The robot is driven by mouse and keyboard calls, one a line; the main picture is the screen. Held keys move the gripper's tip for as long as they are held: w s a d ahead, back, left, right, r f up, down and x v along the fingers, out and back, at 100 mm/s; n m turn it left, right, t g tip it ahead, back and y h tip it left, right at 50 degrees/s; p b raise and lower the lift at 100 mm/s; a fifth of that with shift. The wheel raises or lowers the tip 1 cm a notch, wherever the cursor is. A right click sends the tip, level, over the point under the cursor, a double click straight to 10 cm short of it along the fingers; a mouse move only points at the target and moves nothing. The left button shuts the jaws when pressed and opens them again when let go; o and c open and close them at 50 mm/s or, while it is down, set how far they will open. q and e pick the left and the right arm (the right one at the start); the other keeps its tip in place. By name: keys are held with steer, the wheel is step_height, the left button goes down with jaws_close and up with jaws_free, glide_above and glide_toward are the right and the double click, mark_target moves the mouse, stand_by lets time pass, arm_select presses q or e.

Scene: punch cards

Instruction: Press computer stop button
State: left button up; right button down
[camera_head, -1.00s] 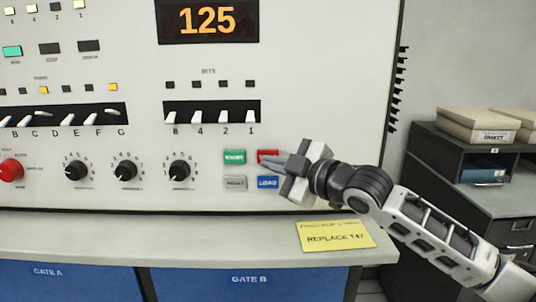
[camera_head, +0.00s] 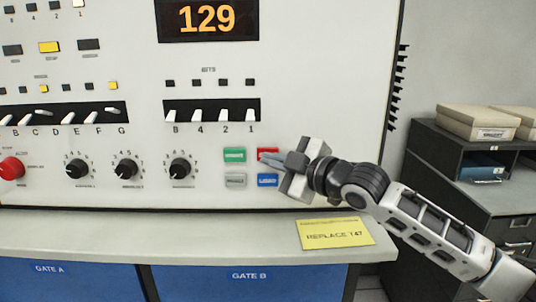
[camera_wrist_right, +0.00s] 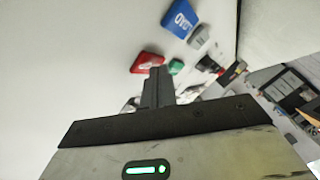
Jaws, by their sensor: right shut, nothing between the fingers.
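A red button (camera_head: 267,152), likely the stop button, sits at the upper right of a four-button group on the pale computer panel. Its label is not readable in the head view, where my fingers partly cover it. It also shows in the right wrist view (camera_wrist_right: 146,62), just left of the fingertips. My right gripper (camera_head: 265,159) is shut and empty, its fingers pointing left at the red button's lower edge. Its fingertips show in the wrist view (camera_wrist_right: 157,71); I cannot tell whether they touch the button. My left gripper is not in view.
A green button (camera_head: 234,155) is left of the red one, a blue LOAD button (camera_head: 268,180) below it, and a grey button (camera_head: 235,180) at lower left. The orange display (camera_head: 208,20) reads 129. A yellow note (camera_head: 335,233) lies on the ledge (camera_head: 200,237).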

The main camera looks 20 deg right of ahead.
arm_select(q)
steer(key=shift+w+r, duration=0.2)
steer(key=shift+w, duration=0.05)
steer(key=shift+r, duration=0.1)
arm_select(e)
steer(key=shift+s+a, duration=0.2)
steer(key=shift+s, duration=0.55)
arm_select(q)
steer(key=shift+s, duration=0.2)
arm_select(e)
steer(key=s, duration=0.2)
steer(key=s+a, duration=0.1)
steer(key=s, duration=0.1)
steer(key=shift+s+a, duration=0.2)
steer(key=shift+s, duration=0.2)
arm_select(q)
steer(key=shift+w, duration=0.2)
